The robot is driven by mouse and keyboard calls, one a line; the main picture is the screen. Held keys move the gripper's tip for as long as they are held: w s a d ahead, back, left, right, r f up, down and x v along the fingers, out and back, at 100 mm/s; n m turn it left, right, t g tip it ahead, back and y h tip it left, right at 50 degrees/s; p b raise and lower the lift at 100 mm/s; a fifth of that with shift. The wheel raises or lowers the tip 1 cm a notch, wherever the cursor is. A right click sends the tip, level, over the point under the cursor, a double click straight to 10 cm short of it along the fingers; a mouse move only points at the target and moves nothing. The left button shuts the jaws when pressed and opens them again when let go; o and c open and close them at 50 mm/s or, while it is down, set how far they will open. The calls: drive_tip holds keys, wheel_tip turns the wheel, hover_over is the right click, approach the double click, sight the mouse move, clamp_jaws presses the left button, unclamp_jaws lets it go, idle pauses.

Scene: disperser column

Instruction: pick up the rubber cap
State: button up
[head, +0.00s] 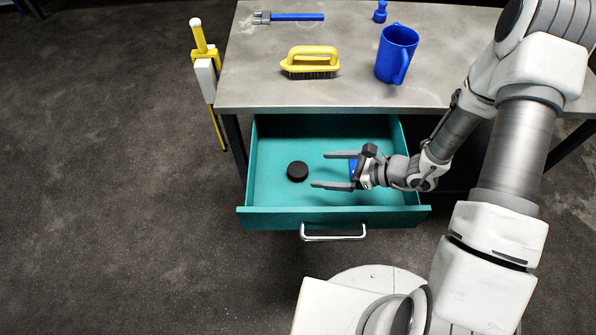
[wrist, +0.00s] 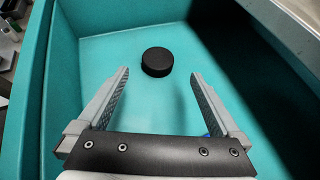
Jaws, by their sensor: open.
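The rubber cap is a short black disc (head: 297,171) lying flat on the floor of an open teal drawer (head: 340,213), left of the drawer's middle in the head view. In the wrist view the cap (wrist: 157,62) lies just beyond the fingertips, between their lines. My gripper (head: 318,170) is open and empty, over the drawer, to the right of the cap with its fingers pointing left towards it. The fingers also show in the wrist view (wrist: 158,75), one on each side. They are apart from the cap.
A blue thing (head: 353,167) is partly hidden behind my gripper in the drawer. On the metal table (head: 260,85) above are a yellow brush (head: 311,58), a blue jug (head: 396,54), a small blue piece (head: 380,12) and a blue-handled tool (head: 290,17). The drawer walls rise around the cap.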

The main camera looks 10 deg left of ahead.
sight(303, 171)
drive_tip(key=b+x, duration=0.1)
drive_tip(key=x, duration=0.6)
drive_tip(key=shift+s+d+f+b, duration=0.15)
drive_tip(key=shift+f+b, duration=0.05)
drive_tip(key=shift+b, duration=0.2)
drive_tip(key=c, duration=1.4)
drive_tip(key=shift+r, duration=0.1)
